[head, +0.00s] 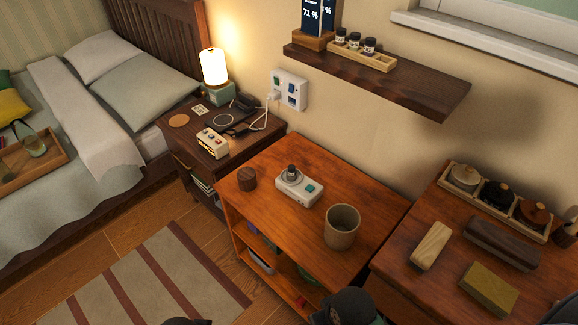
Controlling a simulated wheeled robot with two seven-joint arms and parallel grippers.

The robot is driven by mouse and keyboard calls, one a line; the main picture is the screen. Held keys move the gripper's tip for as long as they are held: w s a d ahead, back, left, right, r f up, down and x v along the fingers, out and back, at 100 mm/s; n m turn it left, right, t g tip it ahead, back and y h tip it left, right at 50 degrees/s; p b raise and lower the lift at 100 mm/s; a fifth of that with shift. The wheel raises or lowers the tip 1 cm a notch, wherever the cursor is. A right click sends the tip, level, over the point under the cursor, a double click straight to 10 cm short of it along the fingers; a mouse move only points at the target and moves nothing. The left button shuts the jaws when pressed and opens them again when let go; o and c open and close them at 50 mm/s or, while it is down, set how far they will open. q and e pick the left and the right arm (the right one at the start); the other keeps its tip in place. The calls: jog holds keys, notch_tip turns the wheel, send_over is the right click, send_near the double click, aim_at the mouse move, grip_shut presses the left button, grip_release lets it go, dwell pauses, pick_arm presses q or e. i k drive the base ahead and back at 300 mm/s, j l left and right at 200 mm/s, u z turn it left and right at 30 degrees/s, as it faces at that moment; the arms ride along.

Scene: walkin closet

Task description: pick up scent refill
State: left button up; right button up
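No object is plainly labelled as the scent refill. Small dark-capped bottles with pale labels (369,46) stand upright in a light wooden rack (378,63) on the wall shelf. Another small dark-capped bottle (291,171) sits upright in the round seat of a white device (301,191) with a green button, on the middle orange-brown cabinet. I cannot tell which of these is the scent refill. Dark rounded parts, possibly mine, show at the bottom edge, but no gripper fingers can be made out.
The dark wall shelf (430,92) juts out above the cabinet (262,208). A beige cup (341,228) and a brown wooden pot (247,180) flank the device. A right-hand dresser (425,287) holds blocks and a lidded-jar tray. A nightstand and bed stand left.

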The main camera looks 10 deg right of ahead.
aim_at(291, 168)
jog(key=z, duration=1.5)
jog(key=k+j+z, duration=0.25)
jog(key=j, duration=0.25)
jog(key=k+j+z, duration=0.25)
jog(key=j, duration=0.25)
jog(key=k+j+z, duration=0.25)
jog(key=j, duration=0.2)
